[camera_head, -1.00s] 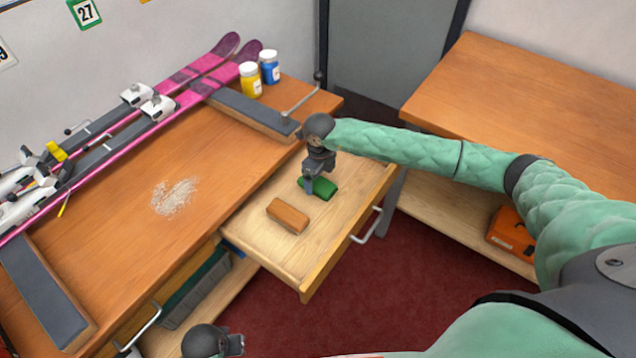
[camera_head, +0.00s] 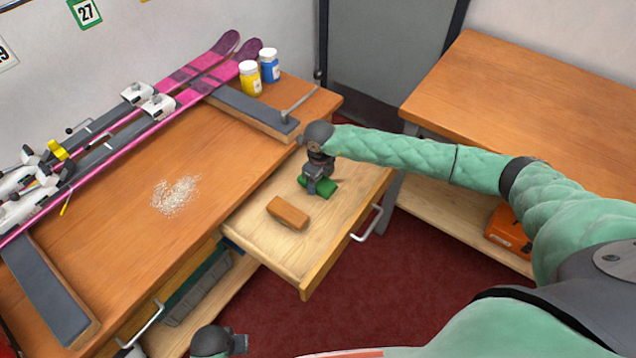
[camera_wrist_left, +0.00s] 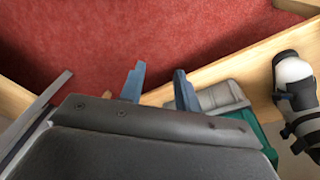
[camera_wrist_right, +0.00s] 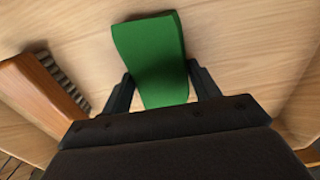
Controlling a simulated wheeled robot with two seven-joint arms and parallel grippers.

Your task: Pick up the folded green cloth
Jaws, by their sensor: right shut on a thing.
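The folded green cloth (camera_head: 325,187) lies in the open drawer, behind the wooden brush. It also shows in the right wrist view (camera_wrist_right: 150,55), between the two fingers. My right gripper (camera_head: 318,187) is down at the cloth with its fingers on either side of it, shut on it. The cloth still appears at the drawer floor; I cannot tell whether it is lifted. My left gripper (camera_wrist_left: 160,85) is empty, its fingers apart, over the red floor at the bench's front edge.
The wooden brush (camera_head: 288,212) lies in the drawer (camera_head: 262,235) near the cloth. The bench (camera_head: 130,235) carries pink skis (camera_head: 195,80), pale shavings (camera_head: 175,196), a yellow jar (camera_head: 250,79) and a blue jar (camera_head: 270,66). A second table (camera_head: 530,95) stands at the right.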

